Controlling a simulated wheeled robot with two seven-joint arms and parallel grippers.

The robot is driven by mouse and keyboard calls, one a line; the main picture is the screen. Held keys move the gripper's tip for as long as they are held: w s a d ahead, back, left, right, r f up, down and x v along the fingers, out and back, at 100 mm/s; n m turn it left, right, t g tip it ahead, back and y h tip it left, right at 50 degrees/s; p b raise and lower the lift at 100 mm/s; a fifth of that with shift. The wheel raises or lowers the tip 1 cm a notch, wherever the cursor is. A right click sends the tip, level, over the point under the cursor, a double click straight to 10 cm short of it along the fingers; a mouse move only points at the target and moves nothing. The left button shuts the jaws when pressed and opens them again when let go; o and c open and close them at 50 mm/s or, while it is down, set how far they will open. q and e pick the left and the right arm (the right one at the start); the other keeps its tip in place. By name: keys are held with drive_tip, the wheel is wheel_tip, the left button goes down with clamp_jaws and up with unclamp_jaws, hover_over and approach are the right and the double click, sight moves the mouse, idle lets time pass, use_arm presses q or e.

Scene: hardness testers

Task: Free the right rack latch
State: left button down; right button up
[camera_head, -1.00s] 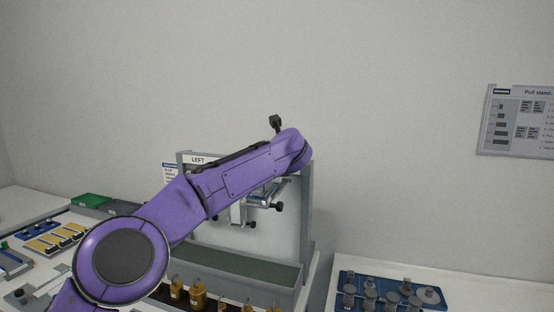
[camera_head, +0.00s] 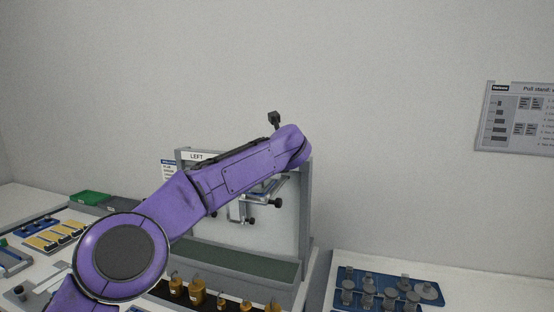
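A grey rack frame (camera_head: 305,220) stands on the bench behind my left arm, with a sign reading LEFT (camera_head: 196,156) on its top bar. My purple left arm crosses in front of the rack and covers most of its top bar and its upper right side. Silver bracket-like metal parts (camera_head: 241,208) with black knobs (camera_head: 275,203) show below the arm, inside the frame. I cannot tell whether any of these is the right latch; no RIGHT label shows. Neither gripper can be made out, and my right arm is out of view.
A green-lined tray (camera_head: 250,263) lies at the rack's foot, with several brass weights (camera_head: 197,291) in front. A blue tray (camera_head: 345,274) of grey cylinders is at right. Yellow blocks (camera_head: 55,236) and a green bin (camera_head: 90,198) are at left. A poster (camera_head: 512,117) hangs on the wall.

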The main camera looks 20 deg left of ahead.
use_arm(q)
drive_tip(key=shift+f, duration=0.35)
drive_tip(key=c, duration=1.1)
unclamp_jaws()
drive_tip(key=shift+o, duration=0.8)
drive_tip(key=shift+s+a, duration=0.15)
drive_tip(key=shift+w+d, duration=0.3)
drive_tip(key=shift+w, duration=0.05)
drive_tip(key=shift+s+a+r, duration=0.15)
drive_tip(key=shift+a+r, duration=0.05)
drive_tip(key=shift+a, duration=0.05)
drive_tip(key=shift+s, duration=0.15)
drive_tip(key=b+v, duration=0.2)
drive_tip(key=v, duration=0.1)
drive_tip(key=shift+d+f, duration=0.1)
drive_tip(key=shift+d, duration=0.1)
drive_tip(key=b+v, duration=0.2)
drive_tip(key=v, duration=0.5)
drive_tip(key=shift+r, duration=0.3)
